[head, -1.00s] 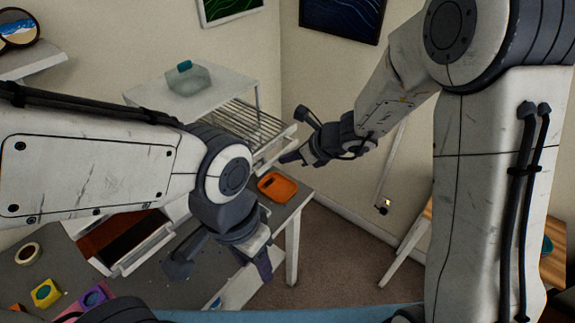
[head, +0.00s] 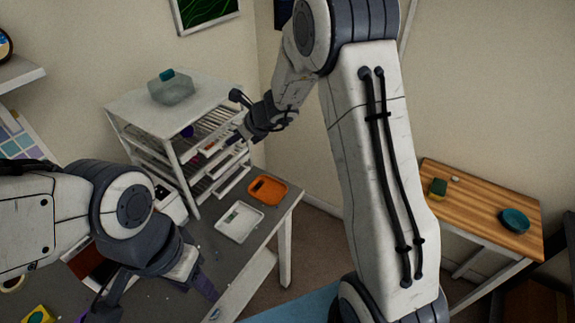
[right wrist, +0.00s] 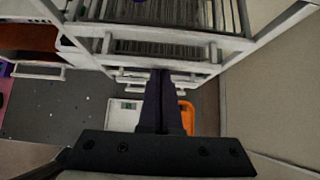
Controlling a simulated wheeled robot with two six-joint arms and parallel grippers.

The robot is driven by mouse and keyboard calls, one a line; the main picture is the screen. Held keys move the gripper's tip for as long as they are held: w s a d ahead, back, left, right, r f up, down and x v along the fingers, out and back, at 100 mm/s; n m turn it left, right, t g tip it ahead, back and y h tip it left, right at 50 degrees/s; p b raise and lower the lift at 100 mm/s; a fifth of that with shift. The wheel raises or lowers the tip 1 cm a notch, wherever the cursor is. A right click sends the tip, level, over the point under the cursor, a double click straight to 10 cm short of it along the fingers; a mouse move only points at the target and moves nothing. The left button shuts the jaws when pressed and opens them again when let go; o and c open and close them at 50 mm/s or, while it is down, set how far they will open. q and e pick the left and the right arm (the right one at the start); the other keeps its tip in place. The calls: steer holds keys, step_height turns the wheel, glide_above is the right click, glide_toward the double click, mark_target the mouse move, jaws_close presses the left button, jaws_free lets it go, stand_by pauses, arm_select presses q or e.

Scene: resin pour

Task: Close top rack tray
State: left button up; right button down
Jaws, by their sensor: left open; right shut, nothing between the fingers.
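The white rack (head: 183,165) stands on the grey table in the head view, with several slatted trays. Its upper tray front (head: 208,146) is near my right gripper (head: 238,137); the right wrist view also shows a white tray front (right wrist: 150,50). The dark fingers of my right gripper (right wrist: 160,75) are together and empty, pointing at the rack's front just below that tray front. I cannot tell whether they touch it. How far the top tray is out is unclear. My left gripper (head: 155,293) is open and empty, low over the table at left.
A clear container with a teal lid (head: 170,90) stands on the rack's top. A white scale-like device (head: 240,221) and an orange tray (head: 268,190) lie on the table before the rack. A wooden table (head: 480,215) at right holds a teal bowl (head: 514,220).

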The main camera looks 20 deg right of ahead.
steer(key=shift+w+a+r, duration=0.15)
steer(key=s+d+r+b, duration=0.1)
steer(key=s+d+r, duration=0.55)
steer(key=s, duration=0.25)
steer(key=s+a+f+n+g+b, duration=0.2)
steer(key=s+a+f+n+g, duration=0.1)
steer(key=s+a+n, duration=0.5)
steer(key=s+a+f+n+g+b, duration=0.25)
steer(key=s+a+n, duration=0.35)
steer(key=s+n, duration=0.45)
steer(key=s+d+f+n+g+h+b, duration=0.1)
steer(key=s+f+n+h, duration=0.1)
steer(key=s+n, duration=0.4)
steer(key=s+d+f+n+h+b, duration=0.2)
steer(key=s+n, duration=0.4)
steer(key=n, duration=0.5)
steer(key=shift+s+f+g, duration=0.2)
steer(key=shift+s+g, duration=0.15)
